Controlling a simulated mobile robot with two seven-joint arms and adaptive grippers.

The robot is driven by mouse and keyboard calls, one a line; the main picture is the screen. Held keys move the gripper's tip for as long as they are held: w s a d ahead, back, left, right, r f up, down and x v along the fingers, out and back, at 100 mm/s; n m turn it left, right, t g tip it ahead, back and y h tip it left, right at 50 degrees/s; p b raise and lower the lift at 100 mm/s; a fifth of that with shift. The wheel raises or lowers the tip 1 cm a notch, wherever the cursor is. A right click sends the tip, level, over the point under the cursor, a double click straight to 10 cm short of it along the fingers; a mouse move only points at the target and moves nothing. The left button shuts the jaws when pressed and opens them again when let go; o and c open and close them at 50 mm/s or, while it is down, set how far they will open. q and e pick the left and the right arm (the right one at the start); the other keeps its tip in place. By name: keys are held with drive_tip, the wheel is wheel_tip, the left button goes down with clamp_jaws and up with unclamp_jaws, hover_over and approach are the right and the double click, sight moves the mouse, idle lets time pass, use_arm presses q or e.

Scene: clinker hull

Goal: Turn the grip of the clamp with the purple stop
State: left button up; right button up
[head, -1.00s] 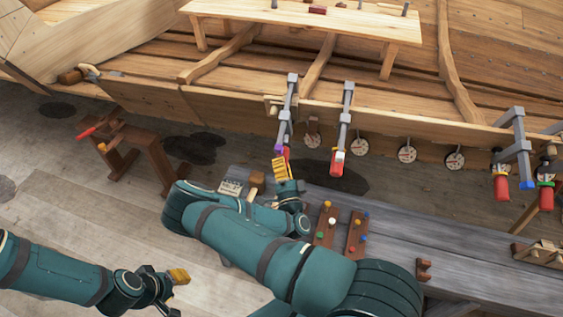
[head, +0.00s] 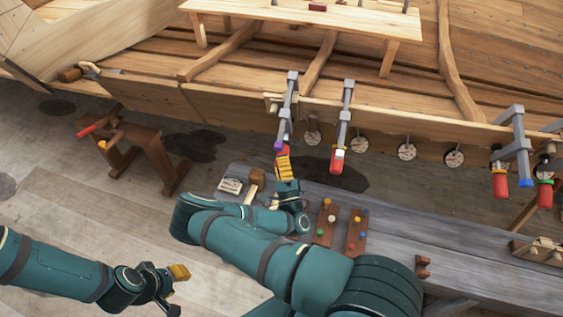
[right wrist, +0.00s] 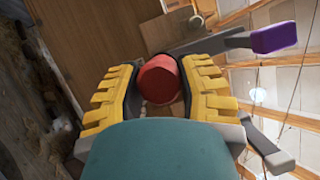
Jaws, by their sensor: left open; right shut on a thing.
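The clamp with the purple stop (head: 279,146) hangs on the hull's edge in the head view. In the right wrist view its purple stop (right wrist: 273,37) shows at upper right. Its red grip (right wrist: 160,80) sits between the yellow fingers of my right gripper (right wrist: 160,95), end towards the camera. My right gripper, also in the head view (head: 284,164), is shut on this grip and hides most of it there. My left gripper (head: 176,290) is open and empty at lower left, away from the clamps.
A clamp with a white stop (head: 339,154) hangs just right of the held one. Clamps with blue (head: 525,183) and green (head: 545,181) stops hang further right. Below, the grey bench (head: 400,225) carries a mallet (head: 256,180) and peg boards. A sawhorse (head: 140,145) stands left.

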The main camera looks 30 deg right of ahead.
drive_tip(key=o, duration=1.2)
drive_tip(key=v, duration=0.7)
drive_tip(key=shift+s, duration=0.25)
drive_tip(key=shift+f, duration=0.15)
